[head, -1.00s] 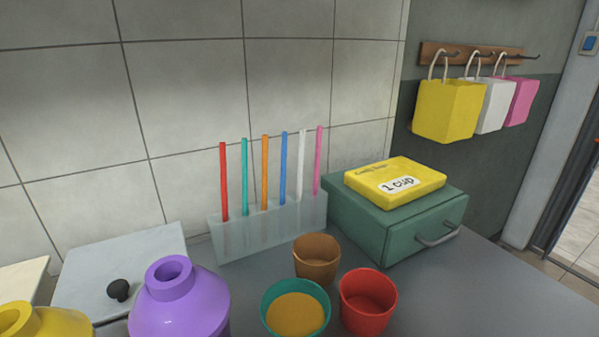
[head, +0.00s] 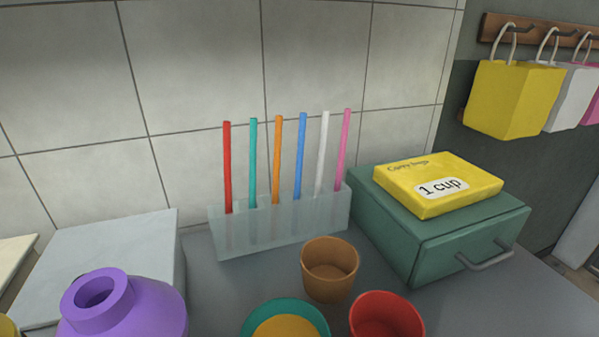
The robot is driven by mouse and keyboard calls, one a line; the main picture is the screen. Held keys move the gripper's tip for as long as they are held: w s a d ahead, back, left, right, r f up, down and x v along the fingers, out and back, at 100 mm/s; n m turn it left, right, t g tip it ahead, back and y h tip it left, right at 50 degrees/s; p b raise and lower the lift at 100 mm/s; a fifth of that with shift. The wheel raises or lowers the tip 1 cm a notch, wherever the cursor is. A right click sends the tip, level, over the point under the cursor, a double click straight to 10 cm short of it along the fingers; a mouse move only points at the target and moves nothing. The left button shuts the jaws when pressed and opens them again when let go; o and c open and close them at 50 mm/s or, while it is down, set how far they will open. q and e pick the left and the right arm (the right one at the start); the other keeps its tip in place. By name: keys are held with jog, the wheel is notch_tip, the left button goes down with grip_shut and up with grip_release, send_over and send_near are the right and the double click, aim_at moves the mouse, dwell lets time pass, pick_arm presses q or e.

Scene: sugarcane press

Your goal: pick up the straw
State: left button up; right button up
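Several straws stand upright in a row in a translucent holder (head: 285,232) against the tiled wall. From left to right they are a red straw (head: 228,165), a teal straw (head: 253,160), an orange straw (head: 277,158), a blue straw (head: 300,155), a white straw (head: 321,155) and a pink straw (head: 343,148). Their lower ends show faintly through the holder. Neither of my grippers is in the head view.
In front of the holder stand a brown cup (head: 330,275), a red cup (head: 385,318) and a teal cup (head: 315,314) with orange-yellow contents. A purple jar (head: 130,315) is at front left. A green drawer box (head: 440,235) carries a yellow pack (head: 455,182). Bags (head: 515,100) hang at right.

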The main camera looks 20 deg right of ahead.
jog(key=shift+s+a, duration=0.15)
jog(key=shift+a, duration=0.05)
jog(key=shift+c, duration=0.5)
jog(key=shift+d, duration=0.1)
jog(key=c, duration=0.9)
jog(key=shift+c, duration=0.5)
jog(key=shift+a, duration=0.2)
